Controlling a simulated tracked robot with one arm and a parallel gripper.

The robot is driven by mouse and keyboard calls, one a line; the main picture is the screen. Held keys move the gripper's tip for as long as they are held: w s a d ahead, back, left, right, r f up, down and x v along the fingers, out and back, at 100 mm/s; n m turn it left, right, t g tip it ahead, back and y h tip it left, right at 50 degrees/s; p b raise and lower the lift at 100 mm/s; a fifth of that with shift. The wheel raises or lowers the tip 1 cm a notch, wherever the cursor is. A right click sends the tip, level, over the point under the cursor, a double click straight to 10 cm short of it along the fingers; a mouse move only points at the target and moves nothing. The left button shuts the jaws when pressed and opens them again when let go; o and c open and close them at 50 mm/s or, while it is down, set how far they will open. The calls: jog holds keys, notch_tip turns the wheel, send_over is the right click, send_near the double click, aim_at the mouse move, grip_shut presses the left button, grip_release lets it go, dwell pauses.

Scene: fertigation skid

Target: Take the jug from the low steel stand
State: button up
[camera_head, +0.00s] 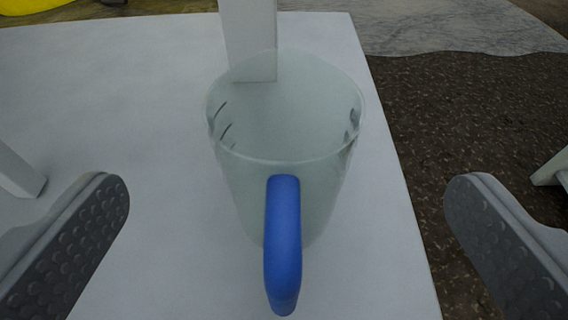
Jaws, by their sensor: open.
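A clear, translucent jug (240,185) stands upright near the right edge of a pale flat top, which I take to be the low steel stand (110,110). Its blue handle (283,250) points toward me. Dark marks show on the jug's wall. My gripper (287,225) is open, with one grey studded finger at the lower left and the other at the lower right. The jug and its handle lie between the fingers in the picture, and neither finger touches them. How far the fingertips are from the handle in depth, I cannot tell.
A pale upright post (250,40) rises just behind the jug. A pale bar (18,172) shows at the left and another piece (553,172) at the right edge. Dark brown ground (450,130) lies right of the stand. Something yellow (30,5) is at the top left.

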aim_at(283, 171)
jog(key=shift+x, duration=1.1)
jog(key=shift+w+a+f+b, duration=0.1)
jog(key=shift+w+f+b, duration=0.45)
jog(key=shift+w, duration=0.25)
jog(key=shift+w+f+b, duration=0.45)
jog(key=shift+w+f, duration=0.05)
jog(key=shift+w, duration=0.25)
jog(key=shift+w+f, duration=0.15)
jog(key=shift+w, duration=0.55)
jog(key=c, duration=1.3)
